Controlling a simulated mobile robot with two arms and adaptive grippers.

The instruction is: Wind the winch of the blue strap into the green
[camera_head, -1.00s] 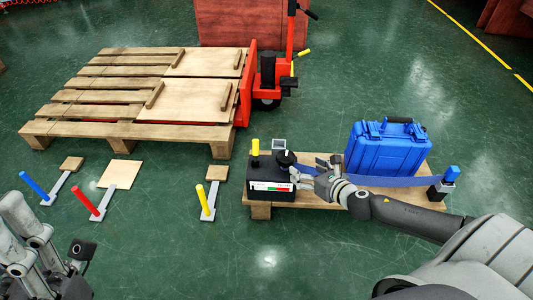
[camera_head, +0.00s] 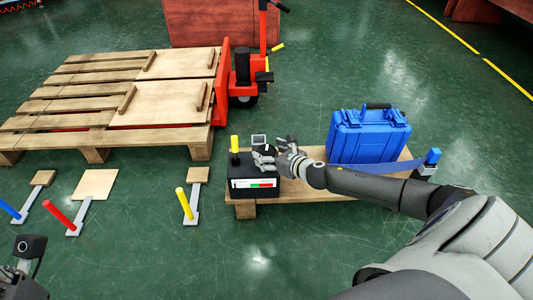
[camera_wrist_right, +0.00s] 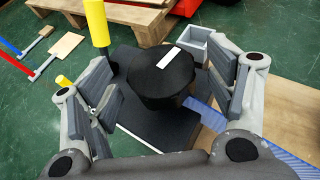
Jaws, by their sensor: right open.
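The winch (camera_head: 240,187) is a black box with a yellow grip (camera_head: 235,150) on top and a red and green gauge strip (camera_head: 262,184) on its front. No pointer can be made out on the gauge. Its round black knob (camera_wrist_right: 160,75) has a white mark on top. My right gripper (camera_head: 265,157) is open, with its fingers on both sides of the knob in the right wrist view, apparently apart from it. The blue strap (camera_head: 385,167) runs from the winch towards a blue-topped post (camera_head: 433,157), partly hidden by my arm. My left gripper (camera_head: 15,284) is cut off at the bottom left.
A blue case (camera_head: 368,135) stands on the wooden board (camera_head: 320,153) behind the strap. A small grey open box (camera_wrist_right: 192,42) sits beside the knob. Levers with blue, red and yellow (camera_head: 184,204) handles lie left. A pallet (camera_head: 75,110) and red pallet jack (camera_head: 243,75) stand behind.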

